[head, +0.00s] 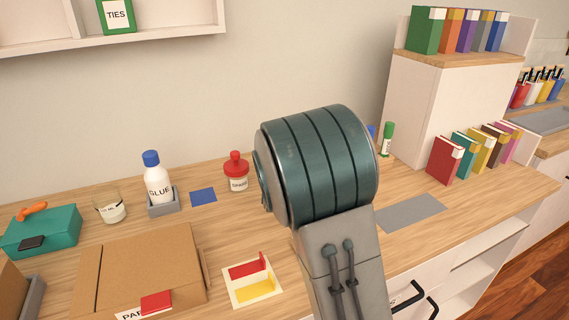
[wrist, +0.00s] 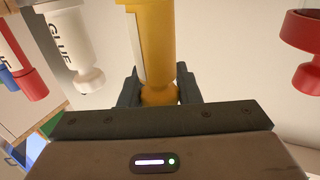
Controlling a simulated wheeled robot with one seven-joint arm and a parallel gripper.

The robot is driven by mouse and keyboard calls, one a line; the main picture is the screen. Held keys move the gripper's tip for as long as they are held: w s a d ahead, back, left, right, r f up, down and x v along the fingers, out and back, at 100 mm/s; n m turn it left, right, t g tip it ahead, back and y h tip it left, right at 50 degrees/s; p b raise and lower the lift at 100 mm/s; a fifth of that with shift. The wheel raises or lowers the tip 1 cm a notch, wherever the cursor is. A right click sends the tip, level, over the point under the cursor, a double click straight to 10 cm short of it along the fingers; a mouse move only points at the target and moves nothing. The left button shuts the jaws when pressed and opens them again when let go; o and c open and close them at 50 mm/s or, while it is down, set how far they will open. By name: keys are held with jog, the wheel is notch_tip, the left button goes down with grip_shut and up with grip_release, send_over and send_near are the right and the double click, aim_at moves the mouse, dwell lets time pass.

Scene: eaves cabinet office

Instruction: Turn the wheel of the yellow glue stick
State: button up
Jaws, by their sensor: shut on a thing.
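The yellow glue stick (wrist: 157,40) fills the top middle of the wrist view, with a pale label along its left side. Its rounded yellow wheel (wrist: 158,95) is at the end nearest me. My gripper (wrist: 158,86) is shut on this wheel, with one dark finger on each side. In the head view my arm hides the gripper and the yellow glue stick.
In the head view, a green stick (head: 387,139) and books (head: 445,160) stand right of my arm.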

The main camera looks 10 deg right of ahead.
jog(key=n+y+b, duration=0.1)
jog(key=y+b, duration=0.1)
jog(key=b, duration=0.1)
jog(key=n+y+b, duration=0.1)
jog(key=y, duration=0.1)
jog(key=shift+a+f+n, duration=0.1)
jog(key=shift+f+n, duration=0.15)
jog(key=shift+n, duration=0.05)
jog(key=n+y+b, duration=0.1)
jog(key=y, duration=0.1)
jog(key=shift+a+r+n+y+b, duration=0.1)
jog(key=shift+r+n+y+b, duration=0.05)
jog(key=shift+n+y+b, duration=0.25)
jog(key=y, duration=0.1)
jog(key=n+y, duration=0.1)
jog(key=n+y+p, duration=0.1)
jog(key=shift+a+r+g, duration=0.2)
jog(key=shift+a+g, duration=0.05)
jog(key=shift+g, duration=0.05)
jog(key=shift+s+a+n+g+y+p, duration=0.1)
jog(key=shift+n+g+y+p, duration=0.5)
jog(key=shift+y, duration=0.4)
jog(key=shift+a+n+g+y+p, duration=0.1)
jog(key=shift+n+g+y+p, duration=0.4)
jog(key=shift+n+y, duration=0.4)
jog(key=shift+a+y, duration=0.1)
jog(key=shift+y, duration=0.3)
jog(key=o, duration=1)
